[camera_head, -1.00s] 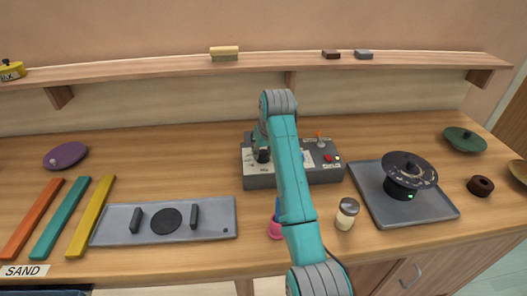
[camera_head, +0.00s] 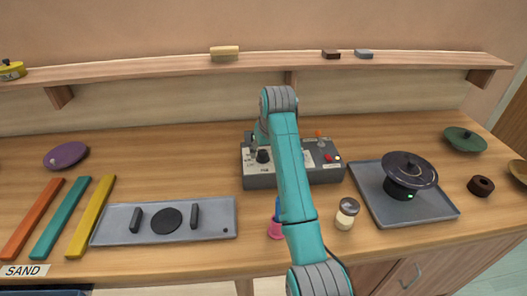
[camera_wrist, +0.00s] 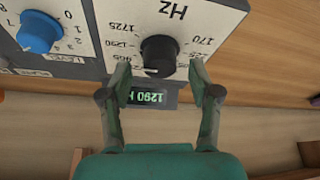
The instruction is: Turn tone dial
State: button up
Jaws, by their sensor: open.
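The tone dial (camera_wrist: 158,54) is a black knob on a panel marked Hz, with numbers printed around it. In the head view the black dial (camera_head: 263,156) shows at the left of the grey control box (camera_head: 262,181). My gripper (camera_head: 254,142) is just behind it, partly hidden by my arm.
A blue knob (camera_wrist: 39,32) is beside the dial on the panel. A red button (camera_head: 328,157) is on the box's right. A pink object (camera_head: 275,230) and a jar (camera_head: 346,213) stand in front.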

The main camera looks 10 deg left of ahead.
jog(key=v, duration=0.6)
jog(key=shift+r, duration=0.15)
dwell(1.3)
